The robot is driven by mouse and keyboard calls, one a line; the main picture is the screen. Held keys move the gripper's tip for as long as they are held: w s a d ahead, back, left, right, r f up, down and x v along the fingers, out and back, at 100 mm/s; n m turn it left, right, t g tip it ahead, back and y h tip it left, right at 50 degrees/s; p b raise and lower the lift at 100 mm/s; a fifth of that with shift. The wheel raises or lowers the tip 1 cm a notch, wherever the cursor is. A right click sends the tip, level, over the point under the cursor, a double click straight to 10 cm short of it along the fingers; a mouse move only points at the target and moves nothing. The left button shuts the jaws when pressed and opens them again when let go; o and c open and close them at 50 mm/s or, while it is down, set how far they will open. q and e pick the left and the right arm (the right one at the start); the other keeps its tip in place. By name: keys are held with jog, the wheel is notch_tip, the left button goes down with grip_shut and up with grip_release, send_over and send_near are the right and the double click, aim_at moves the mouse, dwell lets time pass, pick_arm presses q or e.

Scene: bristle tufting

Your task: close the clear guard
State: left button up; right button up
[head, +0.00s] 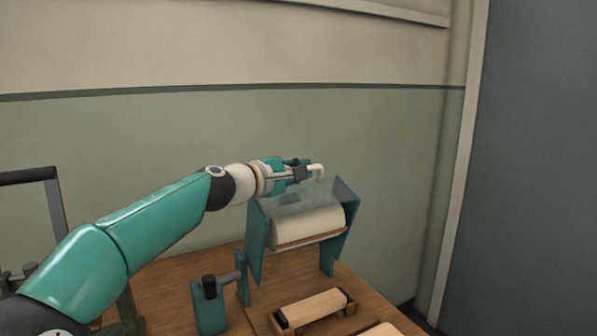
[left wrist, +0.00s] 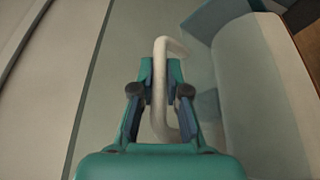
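The clear guard (head: 300,197) is a see-through panel on the teal-sided machine, tilted up above the cream drum (head: 310,224). Its cream bent handle (head: 319,168) stands at the upper edge; it also shows in the left wrist view (left wrist: 159,90). My left gripper (head: 308,172) is at this handle, above and behind the drum. In the left wrist view its fingers (left wrist: 160,75) lie on either side of the handle bar and appear closed on it. The guard's clear panel is faint, so its exact edges are hard to tell. My right gripper is not in view.
The machine's teal side plates (head: 255,245) stand on a wooden table (head: 185,268). A teal block with a dark knob (head: 209,305) stands in front at left. A wall is close behind.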

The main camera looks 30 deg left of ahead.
pick_arm(q)
jog(key=o, duration=0.4)
jog(key=shift+a+f, duration=0.1)
jog(key=shift+o, duration=0.2)
jog(key=shift+s, duration=0.15)
jog(key=s+a+r, duration=0.1)
jog(key=s, duration=1)
jog(key=shift+s, duration=0.35)
